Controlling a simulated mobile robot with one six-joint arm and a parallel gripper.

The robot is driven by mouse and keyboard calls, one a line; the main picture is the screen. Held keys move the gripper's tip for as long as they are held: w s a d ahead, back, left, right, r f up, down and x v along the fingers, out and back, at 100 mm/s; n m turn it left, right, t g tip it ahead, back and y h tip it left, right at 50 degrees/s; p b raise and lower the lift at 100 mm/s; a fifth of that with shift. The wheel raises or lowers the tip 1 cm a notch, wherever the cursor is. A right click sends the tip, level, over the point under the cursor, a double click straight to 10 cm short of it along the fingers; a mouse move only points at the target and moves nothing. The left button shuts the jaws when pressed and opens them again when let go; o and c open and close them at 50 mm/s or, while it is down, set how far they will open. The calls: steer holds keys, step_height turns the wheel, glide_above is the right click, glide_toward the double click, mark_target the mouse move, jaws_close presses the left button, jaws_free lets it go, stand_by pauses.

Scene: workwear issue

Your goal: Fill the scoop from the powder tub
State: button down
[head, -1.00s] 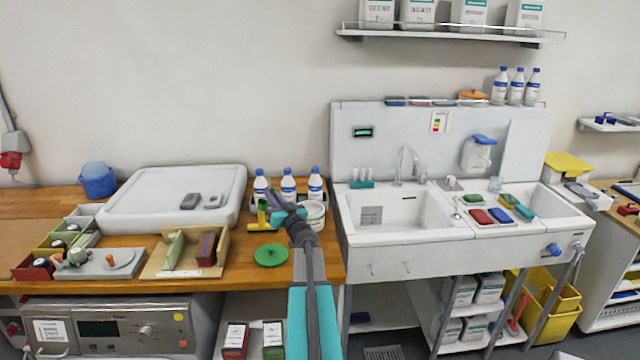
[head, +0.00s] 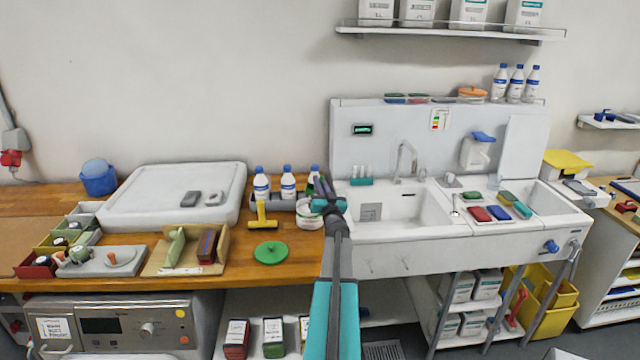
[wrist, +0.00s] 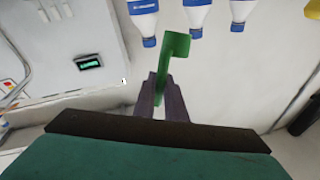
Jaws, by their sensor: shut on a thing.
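A white powder tub (head: 309,220) stands on the wooden bench near the sink, partly hidden behind my gripper. A round green lid (head: 270,253) lies flat on the bench in front of it. My gripper (head: 328,192) is above and just right of the tub. In the wrist view my gripper (wrist: 162,88) is shut on the handle of a green scoop (wrist: 175,46), whose cup sticks out beyond the fingertips. I cannot tell whether the cup holds powder. The scoop is not clear in the head view.
Several white bottles (head: 288,185) with blue caps stand behind the tub. A yellow tool (head: 262,218) is left of it. The sink (head: 400,237) adjoins on the right. A tan tray (head: 158,263) lies further left.

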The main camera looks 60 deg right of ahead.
steer(key=shift+f, duration=0.15)
steer(key=shift+f+b, duration=1.85)
steer(key=shift+f, duration=0.95)
steer(key=shift+f+b, duration=0.35)
steer(key=shift+f, duration=0.3)
stand_by(1.6)
steer(key=shift+r, duration=0.1)
steer(key=shift+r+p, duration=2.25)
steer(key=shift+r, duration=1.5)
